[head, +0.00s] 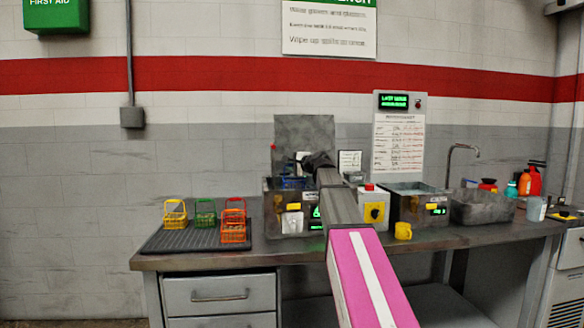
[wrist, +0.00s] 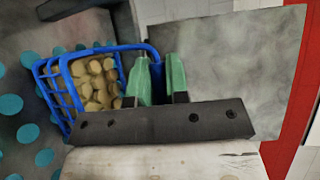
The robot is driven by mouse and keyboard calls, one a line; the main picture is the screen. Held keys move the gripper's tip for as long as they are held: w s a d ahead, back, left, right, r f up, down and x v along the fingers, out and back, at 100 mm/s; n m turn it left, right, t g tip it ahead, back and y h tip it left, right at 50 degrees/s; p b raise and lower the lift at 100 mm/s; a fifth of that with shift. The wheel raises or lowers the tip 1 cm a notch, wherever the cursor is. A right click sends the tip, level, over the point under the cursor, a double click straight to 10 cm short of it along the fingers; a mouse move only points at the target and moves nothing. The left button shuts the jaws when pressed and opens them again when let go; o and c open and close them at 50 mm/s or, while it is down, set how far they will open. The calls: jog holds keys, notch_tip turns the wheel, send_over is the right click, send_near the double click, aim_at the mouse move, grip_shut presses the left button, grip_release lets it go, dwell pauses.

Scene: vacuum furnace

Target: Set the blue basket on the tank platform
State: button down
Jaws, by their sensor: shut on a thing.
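The blue basket (wrist: 80,68) holds several tan rounded pieces. In the wrist view my gripper (wrist: 158,80) has its green fingers closed at the basket's top bar. In the head view the basket (head: 297,182) shows as a bit of blue at the mouth of the left tank (head: 270,205), below my dark gripper (head: 304,164). The tank's grey lid (head: 303,132) stands open behind. A dark surface with teal dots (wrist: 30,130), perhaps the tank platform, lies below and beside the basket in the wrist view. I cannot tell whether the basket touches it.
A black ribbed mat (head: 180,240) on the left of the bench holds yellow, green, orange and red baskets.

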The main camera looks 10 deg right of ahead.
jog(key=shift+f, duration=0.15)
jog(key=c, duration=1.1)
grip_release()
jog(key=v, duration=1.2)
